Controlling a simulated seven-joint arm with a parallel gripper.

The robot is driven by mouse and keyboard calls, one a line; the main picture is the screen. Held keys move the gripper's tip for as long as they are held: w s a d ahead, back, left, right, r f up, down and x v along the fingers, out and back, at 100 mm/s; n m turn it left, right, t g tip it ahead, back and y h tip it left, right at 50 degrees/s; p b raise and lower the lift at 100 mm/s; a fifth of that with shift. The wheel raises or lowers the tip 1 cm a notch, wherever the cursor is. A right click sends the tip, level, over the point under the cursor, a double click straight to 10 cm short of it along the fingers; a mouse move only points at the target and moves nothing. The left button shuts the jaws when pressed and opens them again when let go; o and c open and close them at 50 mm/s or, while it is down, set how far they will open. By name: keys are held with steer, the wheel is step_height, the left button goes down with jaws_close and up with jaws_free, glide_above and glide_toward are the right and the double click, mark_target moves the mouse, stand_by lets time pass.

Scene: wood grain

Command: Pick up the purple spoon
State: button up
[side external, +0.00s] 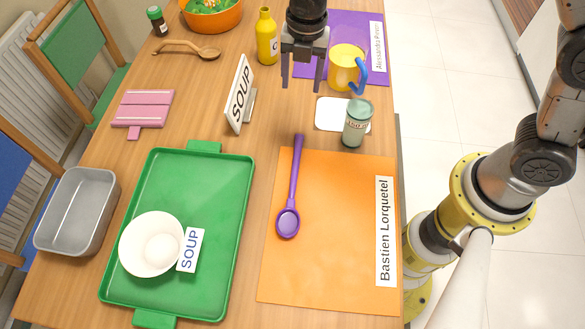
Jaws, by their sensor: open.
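The purple spoon (293,190) lies on the left part of the orange placemat (340,250). Its bowl points toward the front and its handle reaches past the mat's back edge onto the bare wood. My gripper (299,84) is above the table at the back, behind the spoon's handle end and apart from it. Its two fingers point down, spread open, with nothing between them.
Right of my gripper stand a yellow mug (343,70) with a blue handle and a jar (356,124). A SOUP sign (239,94) and yellow bottle (266,38) stand to the left. A green tray (225,205) holds a white bowl (135,245). A metal tin (77,212) is far left.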

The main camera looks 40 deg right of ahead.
glide_above(299, 135)
steer(key=shift+g, duration=0.3)
step_height(299, 135, down, 9)
steer(key=shift+s+f, duration=0.1)
steer(key=shift+f, duration=3.25)
jaws_close()
